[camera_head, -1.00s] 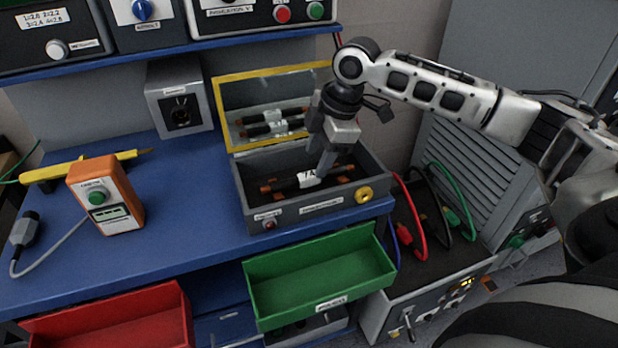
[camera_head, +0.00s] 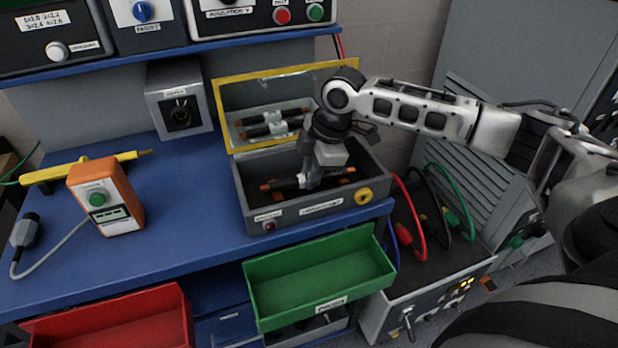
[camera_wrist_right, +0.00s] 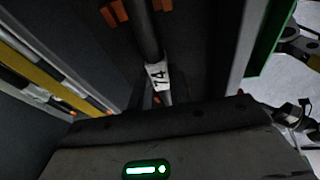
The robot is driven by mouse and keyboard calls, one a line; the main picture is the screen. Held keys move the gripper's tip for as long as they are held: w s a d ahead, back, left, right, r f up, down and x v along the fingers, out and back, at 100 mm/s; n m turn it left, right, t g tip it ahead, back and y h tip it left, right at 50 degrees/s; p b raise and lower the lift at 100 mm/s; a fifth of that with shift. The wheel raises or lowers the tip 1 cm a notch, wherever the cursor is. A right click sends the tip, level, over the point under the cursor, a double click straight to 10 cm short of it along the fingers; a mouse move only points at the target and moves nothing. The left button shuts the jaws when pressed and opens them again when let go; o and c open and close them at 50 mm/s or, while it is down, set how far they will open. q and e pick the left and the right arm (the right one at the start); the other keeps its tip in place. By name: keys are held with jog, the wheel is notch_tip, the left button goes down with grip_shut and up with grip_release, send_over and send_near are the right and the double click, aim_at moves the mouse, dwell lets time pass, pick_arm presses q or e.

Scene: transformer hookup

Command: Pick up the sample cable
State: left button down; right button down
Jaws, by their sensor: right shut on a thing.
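The sample cable (camera_head: 284,185) is a short black cable with copper-coloured ends. It lies in the open grey box (camera_head: 284,221) with the yellow-edged lid. My right gripper (camera_head: 307,182) reaches down into the box and is shut on the cable near its middle. In the right wrist view the cable (camera_wrist_right: 142,30) runs away from the gripper, with a white tag (camera_wrist_right: 158,76) reading "74". The fingertips are largely hidden there. My left gripper is not in view.
Open green (camera_head: 320,275) and red (camera_head: 120,320) drawers jut out below. Red, black and green leads (camera_head: 440,205) stand right of the box.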

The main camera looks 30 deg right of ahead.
jog(key=shift+r, duration=0.65)
jog(key=s+a+r, duration=0.2)
jog(key=s+r, duration=0.4)
jog(key=s+a+r, duration=0.3)
jog(key=s+r, duration=0.2)
jog(key=s, duration=0.2)
jog(key=shift+a+r, duration=0.25)
jog(key=shift+r, duration=0.1)
jog(key=shift+w, duration=0.1)
